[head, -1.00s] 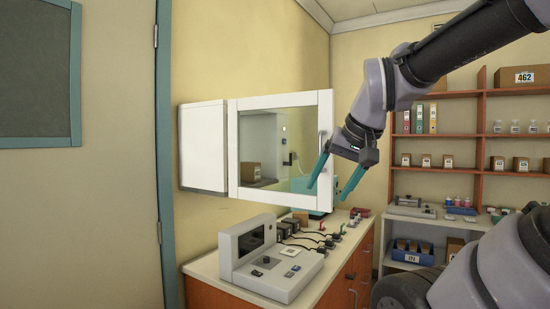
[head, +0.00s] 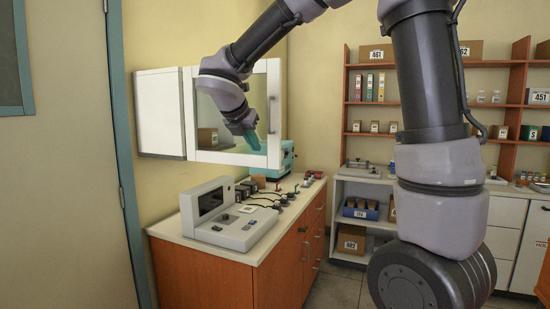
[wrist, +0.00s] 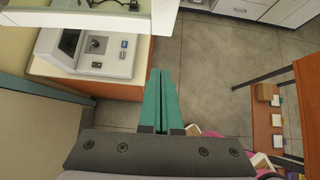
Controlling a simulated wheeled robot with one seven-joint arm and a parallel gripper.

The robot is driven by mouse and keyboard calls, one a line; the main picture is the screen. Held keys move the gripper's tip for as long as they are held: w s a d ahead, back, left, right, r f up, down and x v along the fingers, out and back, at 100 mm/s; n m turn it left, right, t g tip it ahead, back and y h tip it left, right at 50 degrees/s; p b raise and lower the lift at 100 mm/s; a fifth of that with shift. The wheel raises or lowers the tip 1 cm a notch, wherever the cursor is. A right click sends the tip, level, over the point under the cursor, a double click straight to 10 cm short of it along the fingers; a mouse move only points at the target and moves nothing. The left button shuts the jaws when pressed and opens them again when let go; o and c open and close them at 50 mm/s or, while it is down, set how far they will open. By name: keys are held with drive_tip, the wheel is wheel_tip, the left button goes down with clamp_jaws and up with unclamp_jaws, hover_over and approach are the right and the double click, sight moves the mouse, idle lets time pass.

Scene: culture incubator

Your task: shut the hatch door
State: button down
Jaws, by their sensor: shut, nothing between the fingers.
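The hatch door (head: 274,112) is a white frame around a clear pane, with a handle (head: 273,114) near its right edge. In the head view it stands open, sticking out to the right from the white wall cabinet (head: 160,113). Part of the cabinet's inside shows through the pane. My gripper (head: 254,145) is in front of the door's lower right part, on the side facing the head camera. Its teal fingers are together and empty, as the wrist view also shows (wrist: 161,75). I cannot tell whether they touch the door. My arm hides the frame's upper left.
A counter (head: 180,240) below the door carries a grey instrument (head: 228,215), several small devices and a teal machine (head: 285,158). Shelves (head: 347,100) with binders and boxes stand at the back right. Open floor (head: 340,285) lies right of the counter.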

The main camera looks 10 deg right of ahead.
sight(274, 166)
drive_tip(key=x, duration=0.4)
drive_tip(key=r+x, duration=0.1)
drive_tip(key=x, duration=0.3)
drive_tip(key=w+d+x, duration=0.1)
drive_tip(key=x, duration=0.3)
drive_tip(key=shift+w+r, duration=0.15)
drive_tip(key=shift+r, duration=0.1)
drive_tip(key=shift+w+d, duration=0.25)
drive_tip(key=shift+w, duration=0.05)
drive_tip(key=shift+w+d, duration=0.1)
